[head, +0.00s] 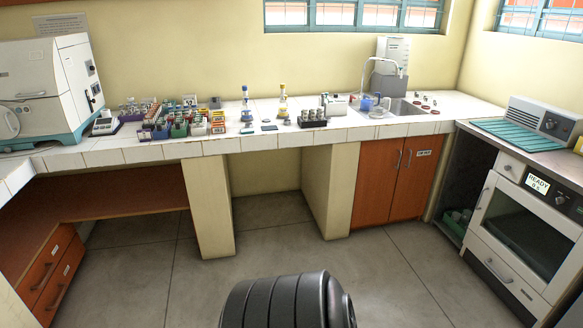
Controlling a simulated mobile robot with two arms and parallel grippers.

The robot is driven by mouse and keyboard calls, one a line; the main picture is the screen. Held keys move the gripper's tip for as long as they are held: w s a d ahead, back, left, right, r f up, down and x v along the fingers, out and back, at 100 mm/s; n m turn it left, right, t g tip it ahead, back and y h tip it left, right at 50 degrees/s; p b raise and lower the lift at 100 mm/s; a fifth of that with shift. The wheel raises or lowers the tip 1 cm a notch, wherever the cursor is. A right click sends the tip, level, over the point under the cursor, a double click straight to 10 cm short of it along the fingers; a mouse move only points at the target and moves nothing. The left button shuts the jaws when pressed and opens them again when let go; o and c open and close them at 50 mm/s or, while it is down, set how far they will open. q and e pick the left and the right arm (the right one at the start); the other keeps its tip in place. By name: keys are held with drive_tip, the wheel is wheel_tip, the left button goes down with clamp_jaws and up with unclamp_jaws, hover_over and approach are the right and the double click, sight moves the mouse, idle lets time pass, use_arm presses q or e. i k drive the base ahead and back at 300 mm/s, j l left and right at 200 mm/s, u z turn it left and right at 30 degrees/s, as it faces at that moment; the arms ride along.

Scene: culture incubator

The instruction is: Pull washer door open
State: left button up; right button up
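A white front-loading appliance that looks like the washer stands at the right edge of the head view, partly cut off by the frame. Its display (538,184) reads READY. The washer door (560,224) has a white frame and a dark glass window (528,236), and it looks shut. Neither of my grippers is in view.
The grey tiled floor (400,275) before the washer is clear. A dark open bay (467,180) with a green bin (456,219) lies left of the washer. An orange cabinet (380,180) stands under the tiled counter (290,138), which holds bottles, racks and a sink.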

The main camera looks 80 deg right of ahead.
sight(572, 266)
drive_tip(key=z, duration=4.3)
drive_tip(key=i+j, duration=0.4)
